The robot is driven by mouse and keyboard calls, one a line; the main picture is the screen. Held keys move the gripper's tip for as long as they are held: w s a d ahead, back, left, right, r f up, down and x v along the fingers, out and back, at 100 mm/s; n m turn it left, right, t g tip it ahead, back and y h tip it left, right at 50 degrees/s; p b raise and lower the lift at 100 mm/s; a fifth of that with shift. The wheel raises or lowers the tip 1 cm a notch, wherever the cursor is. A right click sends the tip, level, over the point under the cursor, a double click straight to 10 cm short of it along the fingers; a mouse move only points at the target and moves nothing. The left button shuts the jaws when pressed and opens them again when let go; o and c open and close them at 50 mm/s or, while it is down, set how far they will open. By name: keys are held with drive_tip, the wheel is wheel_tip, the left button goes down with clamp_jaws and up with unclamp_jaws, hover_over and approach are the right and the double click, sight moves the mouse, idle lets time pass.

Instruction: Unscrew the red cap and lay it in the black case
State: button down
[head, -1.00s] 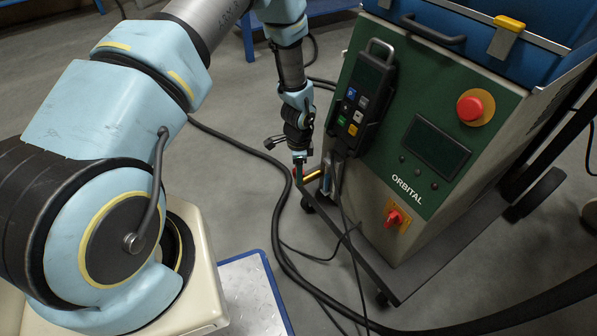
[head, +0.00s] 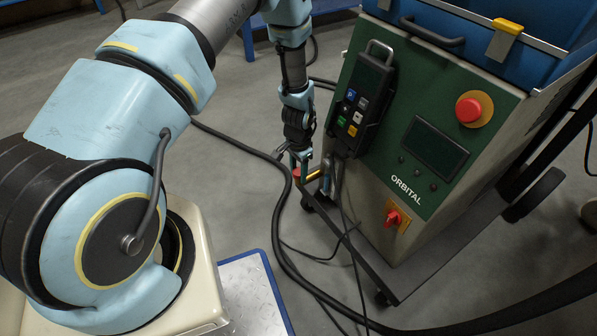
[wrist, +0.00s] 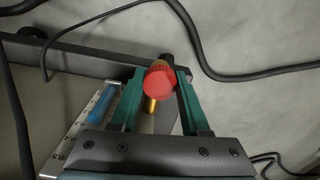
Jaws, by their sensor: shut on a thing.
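The red cap (head: 297,173) is low beside the left side of the green-fronted machine. In the wrist view the round red cap (wrist: 159,83) sits between the two green fingers of my gripper (wrist: 160,77), which is shut on it. In the head view my gripper (head: 300,161) points down at the cap. A brass tube (head: 314,175) shows just right of the cap, and brass (wrist: 150,105) shows beside it in the wrist view. I cannot tell whether the cap is still threaded on. I do not make out a black case.
The machine marked ORBITAL (head: 430,150) stands close on the right, with a black pendant (head: 361,98) on its front. A dark base rail (head: 350,245) runs below it. Black cables (head: 279,225) cross the grey floor. A blue-handled tool (wrist: 101,103) lies near the fingers.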

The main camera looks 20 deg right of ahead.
sight(298, 171)
drive_tip(key=shift+n, duration=1.2)
drive_tip(key=shift+n, duration=0.8)
drive_tip(key=shift+n+p, duration=0.4)
drive_tip(key=shift+n, duration=2)
drive_tip(key=shift+r+p, duration=1.9)
drive_tip(key=shift+r, duration=0.65)
